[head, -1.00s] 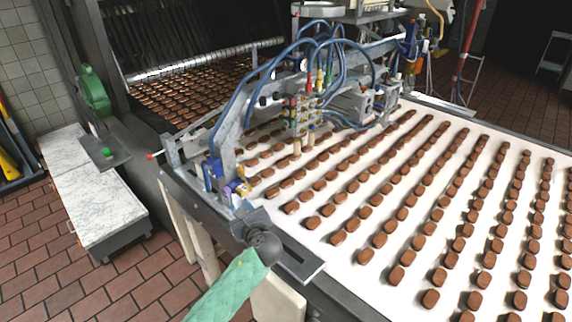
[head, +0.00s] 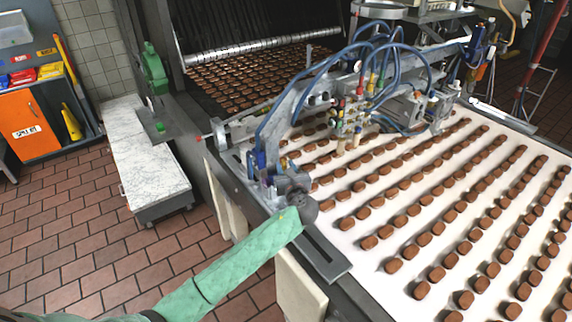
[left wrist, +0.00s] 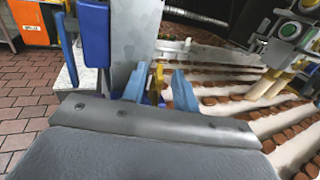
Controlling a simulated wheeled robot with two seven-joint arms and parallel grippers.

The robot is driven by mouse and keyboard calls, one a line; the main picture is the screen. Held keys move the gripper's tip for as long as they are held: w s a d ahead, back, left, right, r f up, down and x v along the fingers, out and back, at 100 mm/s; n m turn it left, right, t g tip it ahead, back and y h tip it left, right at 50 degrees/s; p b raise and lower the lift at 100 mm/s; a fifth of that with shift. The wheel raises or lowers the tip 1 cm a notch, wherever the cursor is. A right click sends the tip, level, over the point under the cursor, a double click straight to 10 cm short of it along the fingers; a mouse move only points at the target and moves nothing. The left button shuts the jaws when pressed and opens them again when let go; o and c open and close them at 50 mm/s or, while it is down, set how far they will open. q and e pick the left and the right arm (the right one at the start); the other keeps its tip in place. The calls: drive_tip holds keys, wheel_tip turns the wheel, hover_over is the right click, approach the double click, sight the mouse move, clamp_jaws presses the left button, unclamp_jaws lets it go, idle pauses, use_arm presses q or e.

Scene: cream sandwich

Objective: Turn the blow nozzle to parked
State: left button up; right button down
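My left gripper (head: 280,178) is at the near-left corner of the machine frame, mostly hidden by its own dark wrist. In the left wrist view its two blue fingers (left wrist: 159,82) stand apart. A small yellow part (left wrist: 158,76) shows in the gap between them; I cannot tell whether it touches a finger. It may belong to the blow nozzle, but no part is clearly marked as the nozzle and I cannot read its setting. The depositing head (head: 350,118), with blue hoses, stands over the belt beyond the gripper. My right gripper is not in view.
The white belt (head: 345,262) carries rows of brown biscuits to the right. Blue parts (left wrist: 94,32) on a grey upright stand close left of my fingers. A marble-topped bench (head: 150,165) and an orange cabinet (head: 27,125) are at left. Tiled floor between is clear.

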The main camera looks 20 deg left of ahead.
use_arm(q)
clamp_jaws()
idle(0.7)
